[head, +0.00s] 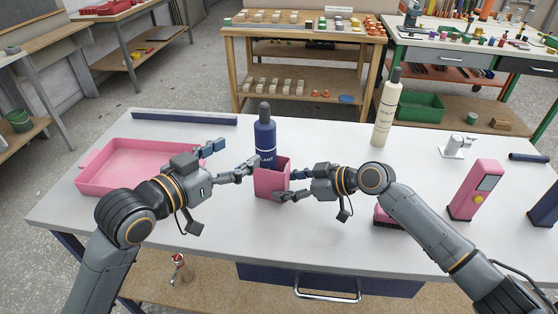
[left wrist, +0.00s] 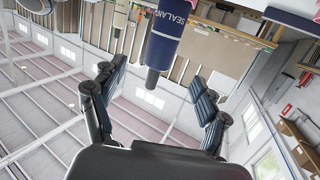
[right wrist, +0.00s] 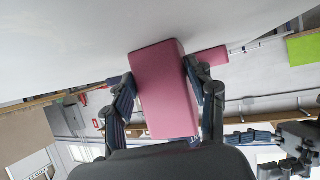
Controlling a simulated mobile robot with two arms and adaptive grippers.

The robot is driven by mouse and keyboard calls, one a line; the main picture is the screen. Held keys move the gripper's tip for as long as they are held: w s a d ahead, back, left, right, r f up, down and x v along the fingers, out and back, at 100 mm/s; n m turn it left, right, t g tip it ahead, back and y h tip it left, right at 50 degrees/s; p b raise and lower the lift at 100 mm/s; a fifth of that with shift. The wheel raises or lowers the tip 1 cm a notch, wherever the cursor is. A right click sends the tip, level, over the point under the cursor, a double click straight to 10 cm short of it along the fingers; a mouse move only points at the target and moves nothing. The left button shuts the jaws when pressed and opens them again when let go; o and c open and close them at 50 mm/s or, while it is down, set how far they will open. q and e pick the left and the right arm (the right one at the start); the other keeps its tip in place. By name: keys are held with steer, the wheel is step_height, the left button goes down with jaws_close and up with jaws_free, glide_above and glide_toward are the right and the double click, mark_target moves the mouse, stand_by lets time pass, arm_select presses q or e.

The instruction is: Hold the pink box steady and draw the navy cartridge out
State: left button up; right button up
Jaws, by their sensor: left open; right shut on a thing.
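The pink box (head: 271,182) stands upright on the white table. The navy cartridge (head: 265,138), with a dark cap, rises upright from the box; its lower end is hidden by the box walls. My right gripper (head: 288,188) is shut on the box from the right. The right wrist view shows the box (right wrist: 165,92) between its fingers. My left gripper (head: 234,157) is open, to the left of the cartridge. In the left wrist view the cartridge (left wrist: 168,38) lies beyond the open fingers (left wrist: 157,78), its capped end reaching between them in the picture; I see no contact.
A pink tray (head: 92,184) lies left and a dark blue bar (head: 185,118) along the back edge. A cream bottle (head: 386,112) stands back right. A pink device (head: 476,190) and a small white fixture (head: 456,147) stand right. Table between box and cream bottle is clear.

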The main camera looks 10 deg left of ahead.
mark_target(259, 138)
arm_select(q)
steer(key=x, duration=0.9)
steer(key=shift+w+d, duration=0.1)
steer(key=shift+w, duration=0.2)
arm_select(e)
steer(key=shift+f, duration=0.1)
arm_select(q)
steer(key=c, duration=1.2)
steer(key=shift+r, duration=0.1)
steer(key=shift+c, duration=0.6)
steer(key=shift+r, duration=6.25)
steer(key=a, duration=1)
